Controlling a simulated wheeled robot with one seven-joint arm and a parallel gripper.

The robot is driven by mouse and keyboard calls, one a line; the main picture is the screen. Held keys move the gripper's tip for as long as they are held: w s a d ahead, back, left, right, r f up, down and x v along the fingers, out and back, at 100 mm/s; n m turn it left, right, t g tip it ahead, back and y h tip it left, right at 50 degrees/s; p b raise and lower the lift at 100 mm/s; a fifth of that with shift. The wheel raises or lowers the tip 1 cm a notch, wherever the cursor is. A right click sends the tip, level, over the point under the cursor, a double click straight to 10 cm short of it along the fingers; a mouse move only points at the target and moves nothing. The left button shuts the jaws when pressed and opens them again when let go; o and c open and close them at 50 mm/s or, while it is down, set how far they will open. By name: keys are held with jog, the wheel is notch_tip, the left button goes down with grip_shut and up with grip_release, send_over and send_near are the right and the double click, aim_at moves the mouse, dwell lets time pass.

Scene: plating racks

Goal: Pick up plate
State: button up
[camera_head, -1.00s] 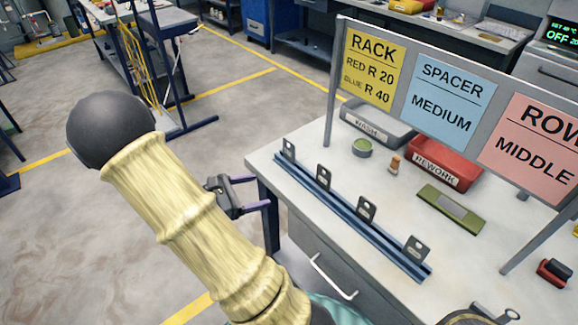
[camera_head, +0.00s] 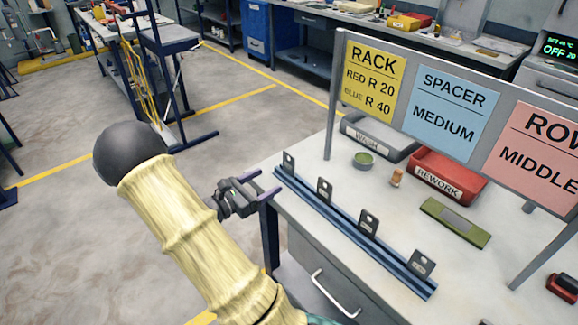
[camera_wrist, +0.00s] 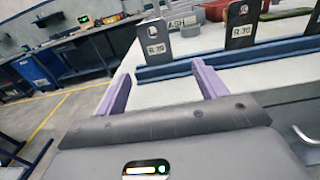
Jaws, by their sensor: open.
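Several small dark grey plates, each with a hole near its top, stand upright in a row along a blue rail (camera_head: 345,231) on the bench. The nearest to my gripper is the far-left plate (camera_head: 288,162). In the wrist view that plate (camera_wrist: 155,38) carries a white label with small print, and a second plate (camera_wrist: 240,22) stands to its right. My gripper (camera_head: 264,183) is open and empty, just left of the rail's far end. In the wrist view its purple fingers (camera_wrist: 160,75) point toward the left plate, with a gap between.
A sign board (camera_head: 450,110) on posts stands over the bench. Behind the rail are a grey WASH tray (camera_head: 378,140), a red REWORK tray (camera_head: 447,176), a green tin (camera_head: 363,160), a small cork-coloured piece (camera_head: 396,177) and a green block (camera_head: 455,222).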

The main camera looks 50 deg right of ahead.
aim_at(288, 167)
jog(key=d, duration=0.6)
jog(key=shift+s+d, duration=0.15)
jog(key=shift+s, duration=0.2)
jog(key=shift+d, duration=0.1)
jog(key=d+p, duration=0.1)
jog(key=d, duration=0.4)
jog(key=c, duration=1.1)
notch_tip(288, 167, up, 10)
jog(key=shift+r, duration=0.1)
jog(key=shift+c, duration=0.2)
